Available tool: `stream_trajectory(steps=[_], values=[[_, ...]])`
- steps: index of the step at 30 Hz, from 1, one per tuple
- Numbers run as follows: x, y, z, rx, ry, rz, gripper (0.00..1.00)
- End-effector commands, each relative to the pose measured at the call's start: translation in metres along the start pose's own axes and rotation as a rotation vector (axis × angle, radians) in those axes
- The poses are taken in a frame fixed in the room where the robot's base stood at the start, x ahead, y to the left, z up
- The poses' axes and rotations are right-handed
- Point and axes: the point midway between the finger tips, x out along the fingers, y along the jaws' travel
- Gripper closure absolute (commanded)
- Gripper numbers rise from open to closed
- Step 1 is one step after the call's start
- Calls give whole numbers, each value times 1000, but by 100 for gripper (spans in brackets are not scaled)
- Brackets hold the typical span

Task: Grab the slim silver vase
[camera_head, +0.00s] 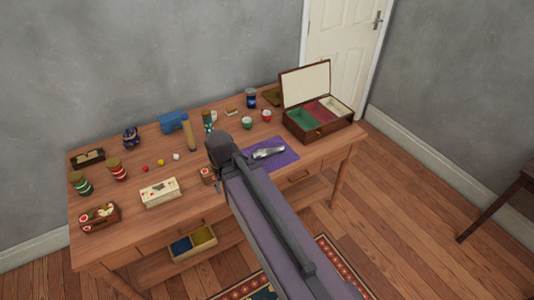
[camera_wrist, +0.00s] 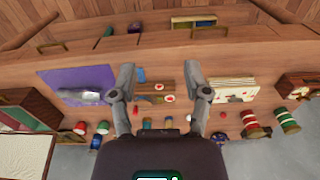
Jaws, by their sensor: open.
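The slim silver vase (camera_head: 268,153) lies on its side on a purple cloth (camera_head: 287,147) near the front of the wooden table, right of my arm in the head view. In the wrist view the vase (camera_wrist: 78,95) is at the left on the purple cloth (camera_wrist: 60,76), outside my fingers. My gripper (camera_wrist: 160,74) is open and empty, with its fingers spread above the table near a small box with red and white pieces (camera_wrist: 165,90). In the head view my arm hides most of the gripper.
An open box with coloured compartments (camera_head: 318,128) stands right of the cloth. Small cups (camera_head: 247,123) stand behind it. An open drawer (camera_head: 192,243) juts out below.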

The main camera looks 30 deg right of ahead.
Motion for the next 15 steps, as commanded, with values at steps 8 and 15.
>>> stream_trajectory(steps=[8,15], values=[[15,8,-12,75,15,-49,34],[47,31,-42,288,54,-193,34]])
